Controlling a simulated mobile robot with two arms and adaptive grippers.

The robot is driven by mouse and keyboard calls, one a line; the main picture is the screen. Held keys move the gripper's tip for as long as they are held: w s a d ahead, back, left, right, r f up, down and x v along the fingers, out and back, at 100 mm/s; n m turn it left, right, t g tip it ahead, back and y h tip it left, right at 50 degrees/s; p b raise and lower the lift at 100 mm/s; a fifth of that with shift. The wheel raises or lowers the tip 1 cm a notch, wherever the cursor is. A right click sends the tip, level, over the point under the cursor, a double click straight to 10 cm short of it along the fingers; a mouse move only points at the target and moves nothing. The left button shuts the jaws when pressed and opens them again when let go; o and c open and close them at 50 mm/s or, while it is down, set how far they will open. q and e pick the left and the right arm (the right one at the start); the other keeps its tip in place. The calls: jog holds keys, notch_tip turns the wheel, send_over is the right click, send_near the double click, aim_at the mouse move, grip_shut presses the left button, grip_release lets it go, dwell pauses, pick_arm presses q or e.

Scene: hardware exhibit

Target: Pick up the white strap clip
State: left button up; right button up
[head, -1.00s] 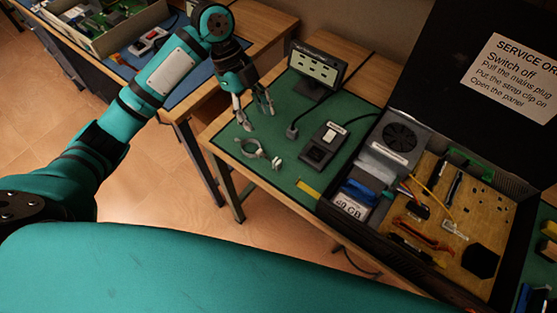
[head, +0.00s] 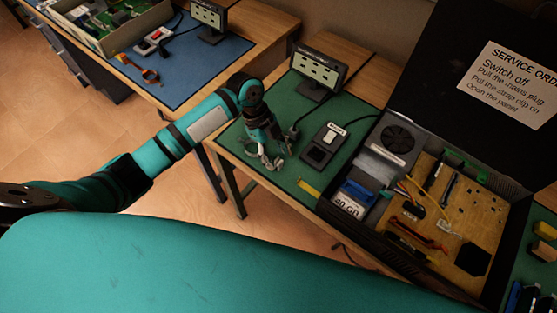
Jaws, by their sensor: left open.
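A pale, ring-shaped piece (head: 249,146) with a small end lies on the green mat (head: 283,183). It looks like the white strap clip. My left gripper (head: 275,158) is right over it, fingers pointing down and apart. The fingers and palm hide much of the piece, and I cannot tell whether they touch it. My right gripper is not in view.
Right of the gripper are a black switch box (head: 325,146), a plug on a cable (head: 294,131) and a small display panel (head: 319,70). An open computer case (head: 426,195) stands further right. A blue-mat bench (head: 190,75) is behind left.

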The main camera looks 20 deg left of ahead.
pick_arm(q)
jog(key=shift+x, duration=1.5)
jog(key=shift+c, duration=0.4)
jog(key=c, duration=0.8)
jog(key=shift+o, duration=0.2)
jog(key=shift+r, duration=0.2)
